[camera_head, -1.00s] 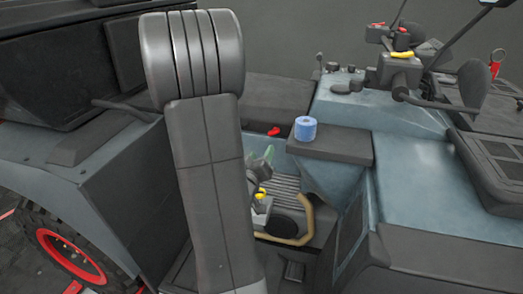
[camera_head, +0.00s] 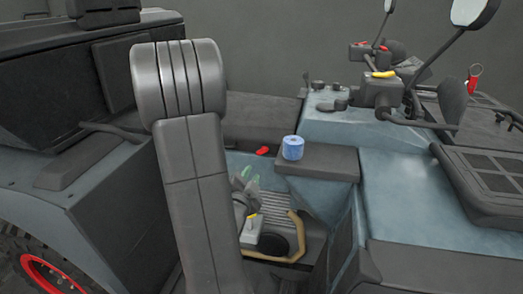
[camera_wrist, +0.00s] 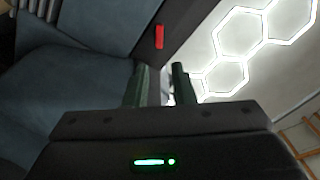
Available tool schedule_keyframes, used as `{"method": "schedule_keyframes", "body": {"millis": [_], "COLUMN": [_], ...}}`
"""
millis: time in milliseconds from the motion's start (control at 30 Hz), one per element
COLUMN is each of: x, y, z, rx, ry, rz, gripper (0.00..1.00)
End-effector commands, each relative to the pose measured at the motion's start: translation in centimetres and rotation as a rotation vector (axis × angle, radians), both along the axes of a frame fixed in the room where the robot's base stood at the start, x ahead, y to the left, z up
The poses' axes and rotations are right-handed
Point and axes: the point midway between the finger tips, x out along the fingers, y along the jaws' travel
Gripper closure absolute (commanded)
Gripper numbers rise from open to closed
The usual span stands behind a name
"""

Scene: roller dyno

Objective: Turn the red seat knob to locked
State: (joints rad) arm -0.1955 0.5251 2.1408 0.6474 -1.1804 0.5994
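The red seat knob (camera_head: 262,150) is a small red handle on the side below the dark seat, left of a blue roll. In the wrist view the red knob (camera_wrist: 159,37) is an upright red bar on a dark strip, beyond the fingertips. My gripper (camera_head: 249,178) shows green fingertips just below and left of the knob in the head view, partly hidden behind my arm. In the wrist view my gripper (camera_wrist: 160,80) has its two fingers apart with nothing between them. It does not touch the knob.
The blue roll (camera_head: 292,148) stands on a dark ledge (camera_head: 335,163) right of the knob. A tan curved bar (camera_head: 294,240) lies below. My arm covers part of the vehicle's left side.

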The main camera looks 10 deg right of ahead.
Motion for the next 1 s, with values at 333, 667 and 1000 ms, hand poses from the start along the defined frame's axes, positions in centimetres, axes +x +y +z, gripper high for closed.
{"method": "schedule_keyframes", "body": {"millis": [333,667,1000], "x": [1.1,7.2,12.1], "y": [-0.5,-3.2,-5.1], "z": [0.0,0.0,0.0], "rx": [0.118,0.116,0.116], "ry": [-0.05,-0.048,-0.05], "rz": [-0.001,-0.003,0.0], "gripper": [0.77,0.77,0.77]}}
